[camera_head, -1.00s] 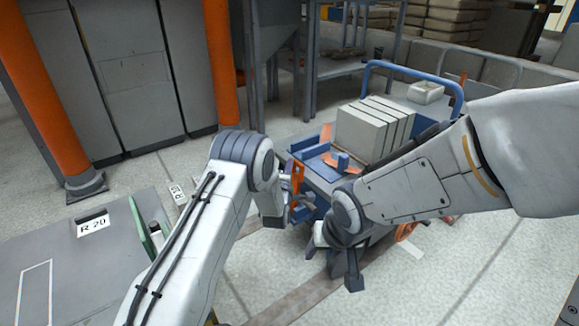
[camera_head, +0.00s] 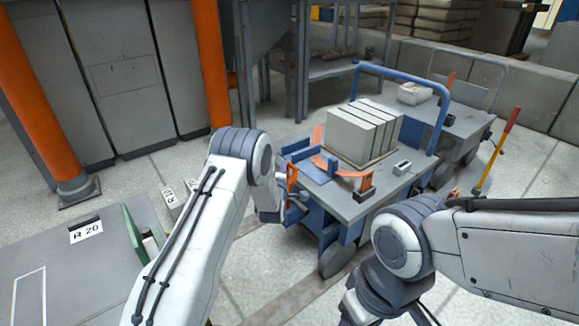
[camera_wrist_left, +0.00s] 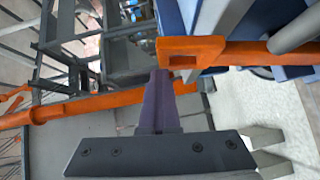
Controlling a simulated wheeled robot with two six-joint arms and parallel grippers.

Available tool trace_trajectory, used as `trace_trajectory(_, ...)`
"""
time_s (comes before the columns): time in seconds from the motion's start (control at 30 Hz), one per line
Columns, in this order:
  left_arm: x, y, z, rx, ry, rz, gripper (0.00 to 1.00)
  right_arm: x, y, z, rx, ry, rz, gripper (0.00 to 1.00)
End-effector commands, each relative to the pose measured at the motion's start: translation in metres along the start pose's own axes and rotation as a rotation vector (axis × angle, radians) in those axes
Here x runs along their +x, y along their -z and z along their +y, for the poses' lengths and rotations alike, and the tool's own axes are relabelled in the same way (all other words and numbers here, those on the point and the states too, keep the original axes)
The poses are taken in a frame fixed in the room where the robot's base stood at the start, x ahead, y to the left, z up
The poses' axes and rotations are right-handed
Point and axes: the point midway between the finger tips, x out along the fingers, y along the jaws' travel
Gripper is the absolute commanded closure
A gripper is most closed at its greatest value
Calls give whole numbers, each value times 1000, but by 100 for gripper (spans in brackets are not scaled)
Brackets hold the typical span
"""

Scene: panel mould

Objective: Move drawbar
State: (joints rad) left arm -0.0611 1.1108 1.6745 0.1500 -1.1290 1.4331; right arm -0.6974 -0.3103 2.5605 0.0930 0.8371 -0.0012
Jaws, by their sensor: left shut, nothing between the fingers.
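An orange bar with a square eye (camera_wrist_left: 210,50), which looks like the drawbar, crosses the upper right of the left wrist view beside blue cart parts. In the head view a small orange upright part (camera_head: 292,178) shows at the near left end of the cart (camera_head: 345,205), partly hidden by my arm. My left gripper (camera_head: 272,208) is beside this end.
Pale blocks (camera_head: 362,132) stand on the cart deck, with a blue rail (camera_head: 400,76) behind them. A red and yellow lever (camera_head: 497,155) rises at right. A grey box marked R 20 (camera_head: 60,260) is at left. An orange column (camera_head: 40,110) stands behind.

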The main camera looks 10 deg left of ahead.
Motion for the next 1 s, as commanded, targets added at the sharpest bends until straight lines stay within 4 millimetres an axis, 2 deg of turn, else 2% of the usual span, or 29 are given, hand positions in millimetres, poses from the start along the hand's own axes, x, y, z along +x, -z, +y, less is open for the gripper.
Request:
trace_trajectory(0.03,2,-9,5,3,-11,-19,100,0,0,0,0,0,0,43)
trace_trajectory(0.23,-5,-10,6,3,-8,-22,100,-4,1,0,1,0,1,43)
trace_trajectory(0.7,-90,2,3,0,1,-1,100,-41,3,-3,1,0,1,43)
trace_trajectory(0.83,-102,2,2,-1,0,2,100,-44,3,-3,1,0,1,43)
trace_trajectory(1.0,-106,2,1,-1,-2,3,100,-44,3,-3,1,0,1,43)
